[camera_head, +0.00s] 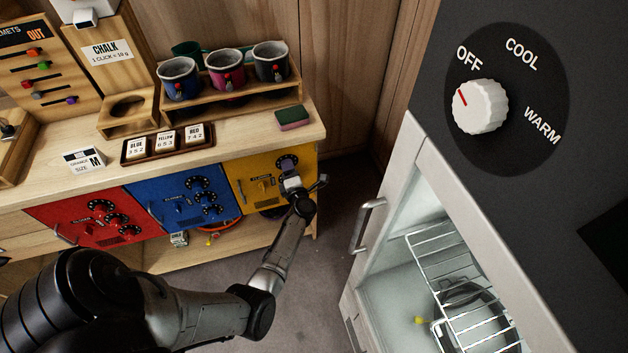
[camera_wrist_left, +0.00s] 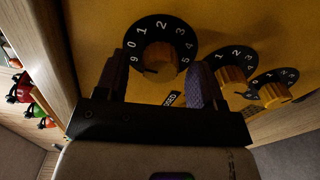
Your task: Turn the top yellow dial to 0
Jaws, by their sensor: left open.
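The top yellow dial (camera_wrist_left: 160,55) is a black numbered disc with a yellow knob on the yellow panel. In the left wrist view its digits 9, 0 and 1 to 5 show; its lower part is hidden, and I cannot tell which digit it points to. My left gripper (camera_wrist_left: 160,82) is open, with one finger on each side of the knob's near edge; I cannot tell whether they touch it. In the head view the left gripper (camera_head: 291,180) is at the upper right of the yellow door (camera_head: 240,170) and covers most of the dial.
Two more yellow dials (camera_wrist_left: 236,65) lie right of the top one in the wrist view. Blue (camera_head: 150,190) and red (camera_head: 60,220) doors adjoin. A code tray (camera_head: 167,146) on the counter reads YELLOW 653. An open white cabinet (camera_head: 440,180) stands at right; floor between is clear.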

